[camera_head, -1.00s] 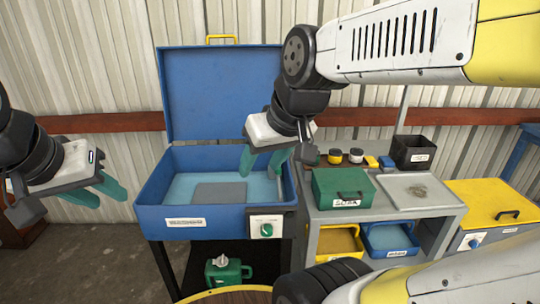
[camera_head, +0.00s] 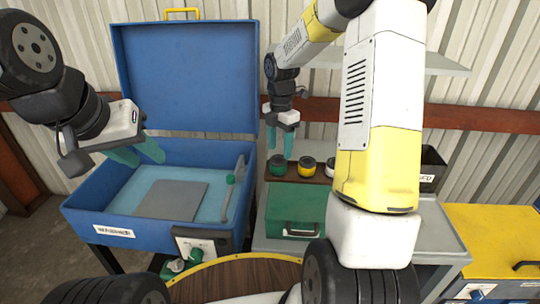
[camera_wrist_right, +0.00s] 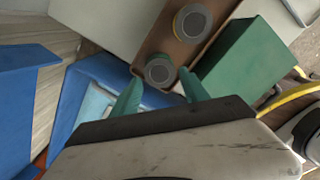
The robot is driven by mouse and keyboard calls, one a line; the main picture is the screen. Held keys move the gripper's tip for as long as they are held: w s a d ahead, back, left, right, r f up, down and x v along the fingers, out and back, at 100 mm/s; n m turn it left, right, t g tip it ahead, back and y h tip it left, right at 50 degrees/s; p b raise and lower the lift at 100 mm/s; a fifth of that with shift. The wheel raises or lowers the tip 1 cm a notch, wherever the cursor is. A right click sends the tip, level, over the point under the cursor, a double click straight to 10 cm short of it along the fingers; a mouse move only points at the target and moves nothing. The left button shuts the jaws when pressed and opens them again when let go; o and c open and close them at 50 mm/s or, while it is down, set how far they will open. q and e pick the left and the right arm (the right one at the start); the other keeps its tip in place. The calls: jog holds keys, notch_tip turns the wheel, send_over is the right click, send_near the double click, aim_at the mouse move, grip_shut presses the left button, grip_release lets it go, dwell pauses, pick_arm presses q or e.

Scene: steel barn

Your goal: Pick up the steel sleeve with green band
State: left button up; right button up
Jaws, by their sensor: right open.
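The steel sleeve with green band (camera_head: 278,166) stands upright at the left end of a brown wooden rack (camera_head: 291,179). It also shows as a round grey top in the right wrist view (camera_wrist_right: 159,71). My right gripper (camera_head: 281,146) is open and empty, pointing down just above this sleeve. In the right wrist view its two teal fingers (camera_wrist_right: 160,88) are apart, with the sleeve ahead between their tips. My left gripper (camera_head: 147,158) hangs over the left part of the blue washer, its teal fingers apart and empty.
A yellow-banded sleeve (camera_head: 306,167) stands right of the green-banded one; a third sleeve (camera_head: 331,167) is partly hidden by my right arm. A green box (camera_head: 292,216) sits in front of the rack. The blue washer (camera_head: 100,214), lid open, stands to the left.

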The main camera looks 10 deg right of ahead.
aim_at(278, 159)
notch_tip(278, 159, down, 7)
jog(key=shift+a+r, duration=0.1)
dwell(0.3)
grip_shut()
jog(key=shift+r, duration=0.1)
